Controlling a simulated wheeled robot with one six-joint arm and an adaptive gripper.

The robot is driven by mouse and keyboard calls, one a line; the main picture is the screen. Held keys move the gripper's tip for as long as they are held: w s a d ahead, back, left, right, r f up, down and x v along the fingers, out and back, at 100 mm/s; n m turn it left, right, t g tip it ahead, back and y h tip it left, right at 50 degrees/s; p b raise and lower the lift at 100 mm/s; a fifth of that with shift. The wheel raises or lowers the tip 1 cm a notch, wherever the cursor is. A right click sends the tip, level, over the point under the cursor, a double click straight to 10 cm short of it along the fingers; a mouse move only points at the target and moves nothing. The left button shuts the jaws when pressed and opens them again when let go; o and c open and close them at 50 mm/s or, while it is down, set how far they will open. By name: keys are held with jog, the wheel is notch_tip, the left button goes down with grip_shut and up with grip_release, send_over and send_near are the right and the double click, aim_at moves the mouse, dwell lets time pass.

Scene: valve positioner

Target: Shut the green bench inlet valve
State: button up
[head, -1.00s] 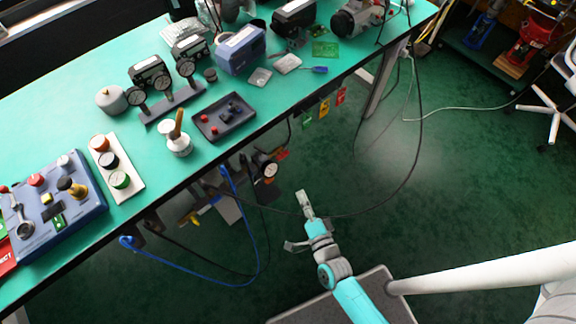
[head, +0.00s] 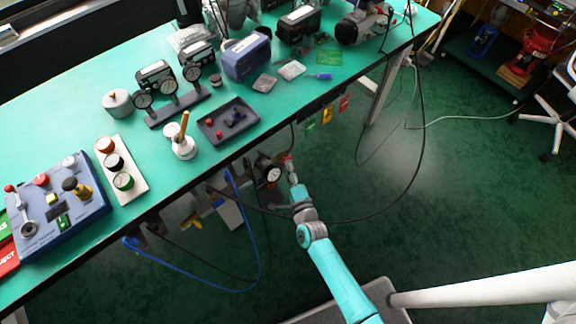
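The green bench (head: 65,135) runs diagonally across the left and middle. Under its front edge is piping with a round white-faced gauge (head: 272,174). A small red part (head: 287,159), perhaps a valve handle, shows beside the gauge, partly covered by my gripper. A yellow part (head: 192,221) shows lower left on the same piping. I cannot tell for sure which part is the inlet valve. My gripper (head: 291,172) is at the red part, just right of the gauge. Its fingers are too small to tell whether they are open or touching anything.
Blue hoses (head: 232,215) and dark cables hang below the bench. A long black cable loops right of my arm. Green, yellow and red tags (head: 327,114) hang from the bench edge. A control box (head: 60,215) and gauges stand on top. The floor (head: 450,225) to the right is open.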

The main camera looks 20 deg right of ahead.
jog(key=shift+w+d, duration=0.1)
jog(key=shift+w, duration=0.75)
jog(key=shift+c, duration=0.2)
grip_shut()
jog(key=shift+f+n, duration=0.1)
jog(key=shift+n, duration=0.4)
jog(key=n+t+y, duration=0.1)
jog(key=n+y, duration=0.1)
jog(key=n, duration=0.5)
jog(key=n+t+y, duration=0.1)
jog(key=n+y, duration=0.2)
jog(key=n, duration=0.4)
jog(key=n+t+y, duration=0.1)
jog(key=n+y, duration=0.1)
jog(key=n, duration=0.5)
jog(key=shift+d+f+y, duration=0.35)
jog(key=shift+y, duration=0.05)
jog(key=shift+n, duration=0.4)
